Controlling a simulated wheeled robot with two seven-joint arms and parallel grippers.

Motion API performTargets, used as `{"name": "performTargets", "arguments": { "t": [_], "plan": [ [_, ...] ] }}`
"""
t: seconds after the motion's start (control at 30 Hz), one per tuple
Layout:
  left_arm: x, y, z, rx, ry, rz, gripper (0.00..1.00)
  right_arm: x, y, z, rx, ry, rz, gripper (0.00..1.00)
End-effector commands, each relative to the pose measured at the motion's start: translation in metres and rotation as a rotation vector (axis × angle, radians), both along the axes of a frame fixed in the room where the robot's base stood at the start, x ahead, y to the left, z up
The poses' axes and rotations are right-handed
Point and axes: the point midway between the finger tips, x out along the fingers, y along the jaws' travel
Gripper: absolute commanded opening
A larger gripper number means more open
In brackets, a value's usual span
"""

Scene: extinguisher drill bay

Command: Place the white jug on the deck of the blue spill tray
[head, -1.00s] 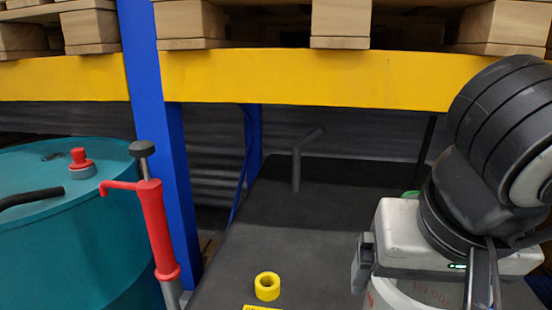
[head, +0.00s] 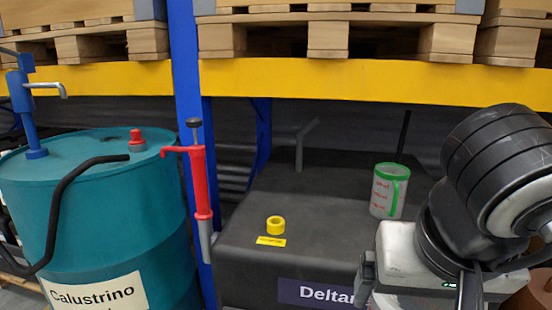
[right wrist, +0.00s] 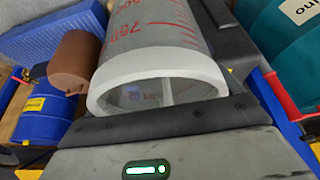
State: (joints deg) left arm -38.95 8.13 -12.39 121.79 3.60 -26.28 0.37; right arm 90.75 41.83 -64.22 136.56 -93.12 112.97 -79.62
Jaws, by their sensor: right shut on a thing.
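The white jug (right wrist: 160,55), pale with red measuring marks and a thick white rim, fills the middle of the right wrist view. My right gripper (head: 418,296) is shut on it, at the lower right of the head view. There the gripper and the frame edge hide most of the jug. A blue ribbed surface (right wrist: 55,38) at the top left of the right wrist view may be the blue spill tray; its full shape is cut off. My left gripper is out of view.
A second jug (head: 388,190) with green rim and handle stands on a black cabinet (head: 330,235), with a yellow ring (head: 276,225). A teal drum (head: 100,220) and red pump (head: 200,185) stand left. A blue drum (right wrist: 42,115) and brown cylinder (right wrist: 75,62) show in the wrist view.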

Motion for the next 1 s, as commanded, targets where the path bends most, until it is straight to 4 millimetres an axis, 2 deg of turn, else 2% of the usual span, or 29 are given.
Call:
{"name": "performTargets", "arguments": {
  "t": [0.27,0.5,0.6,0.73,1.0],
  "plan": [
    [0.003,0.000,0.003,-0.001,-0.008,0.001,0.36,0.031,-0.008,-0.058,-0.002,0.009,0.045,0.47],
    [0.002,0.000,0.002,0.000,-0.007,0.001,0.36,0.052,-0.029,-0.125,-0.003,0.010,0.123,0.47],
    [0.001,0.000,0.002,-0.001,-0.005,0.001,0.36,0.055,-0.037,-0.145,-0.001,0.005,0.155,0.47],
    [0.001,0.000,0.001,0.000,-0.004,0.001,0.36,0.057,-0.041,-0.157,-0.001,0.002,0.180,0.47],
    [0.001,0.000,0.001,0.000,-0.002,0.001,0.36,0.058,-0.041,-0.157,0.000,-0.001,0.185,0.47]
  ]
}}
